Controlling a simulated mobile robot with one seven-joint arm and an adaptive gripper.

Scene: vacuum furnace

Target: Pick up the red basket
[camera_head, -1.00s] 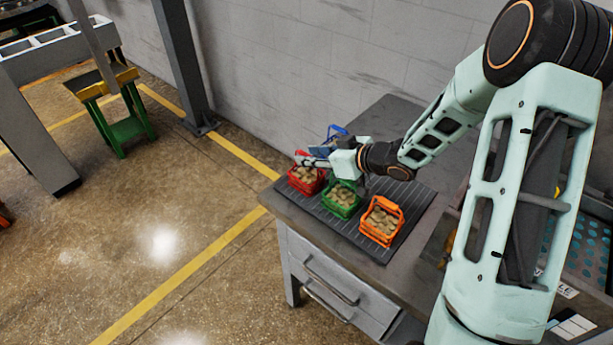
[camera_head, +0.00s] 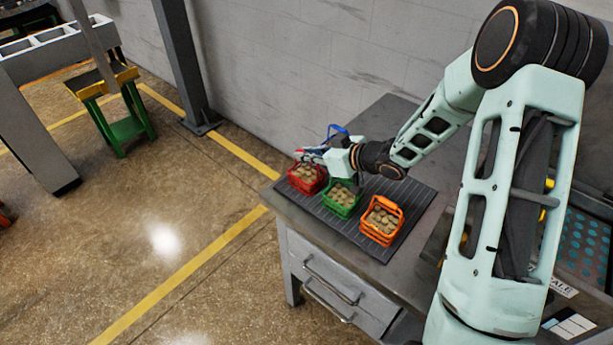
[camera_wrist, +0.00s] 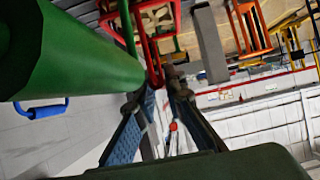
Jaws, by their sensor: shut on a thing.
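The red basket (camera_head: 306,183), filled with round tan pieces, is at the left corner of the dark ribbed mat (camera_head: 386,250). My gripper (camera_head: 308,155) is at the top of this basket. In the wrist view, the fingertips of my gripper (camera_wrist: 160,82) are closed around a red bar of the red basket (camera_wrist: 149,48), which appears to be its handle. The head view does not show clearly whether the basket is clear of the mat.
A green basket (camera_head: 341,203) stands close beside the red one, and an orange basket (camera_head: 380,237) stands farther right. A blue handle (camera_head: 337,130) shows behind my gripper. A large green bar (camera_wrist: 75,55) passes close to the wrist camera. A wall (camera_head: 300,60) rises behind the table.

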